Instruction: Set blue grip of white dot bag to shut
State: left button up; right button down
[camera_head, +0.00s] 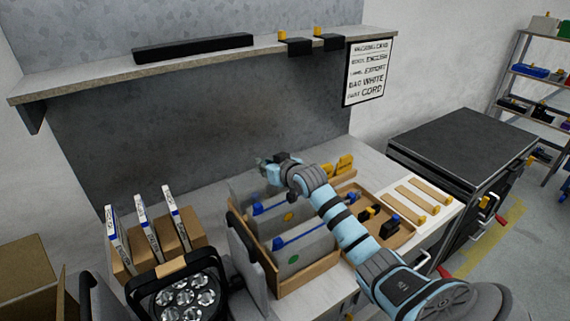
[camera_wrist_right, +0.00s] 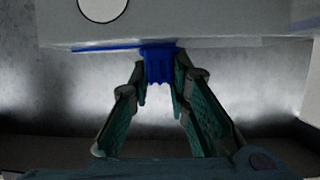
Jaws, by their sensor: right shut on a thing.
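In the right wrist view, a pale bag with a white dot (camera_wrist_right: 103,8) fills the top. A blue grip (camera_wrist_right: 160,66) sits at its edge, joined to a blue strip. My right gripper (camera_wrist_right: 161,82) is shut on that blue grip, one finger on each side. In the head view my right gripper (camera_head: 270,161) is over the back of a wooden crate (camera_head: 307,276). The white dot is not visible there. Nearer in the crate are a bag with a green dot (camera_head: 293,259) and one with a yellow dot (camera_head: 288,217), each with a blue strip. My left gripper is out of view.
A wooden tray (camera_head: 404,237) with small black, blue and yellow parts lies right of the crate. A stage light (camera_head: 187,297) and upright white-spined items (camera_head: 148,226) stand left. A shelf (camera_head: 205,62) and a lettered sign (camera_head: 367,72) are above.

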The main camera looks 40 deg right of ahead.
aim_at(256, 176)
jog(key=shift+a+f, duration=0.5)
jog(key=shift+w+a+f+p, duration=0.1)
jog(key=shift+w+a+p, duration=0.15)
jog(key=shift+a+p, duration=0.2)
jog(key=shift+w+a+f+p, duration=0.1)
jog(key=shift+w+a+p, duration=0.15)
jog(key=shift+a, duration=0.65)
jog(key=c, duration=1.4)
grip_release()
jog(key=shift+s+d+f, duration=0.1)
jog(key=shift+d, duration=0.2)
jog(key=shift+c, duration=0.2)
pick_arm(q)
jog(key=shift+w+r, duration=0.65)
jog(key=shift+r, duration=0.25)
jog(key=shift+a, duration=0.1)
pick_arm(e)
jog(key=shift+a, duration=0.1)
jog(key=v, duration=0.7)
jog(key=shift+s+r, duration=0.1)
jog(key=shift+r, duration=0.25)
jog(key=shift+s+r, duration=0.25)
jog(key=shift+s, duration=0.05)
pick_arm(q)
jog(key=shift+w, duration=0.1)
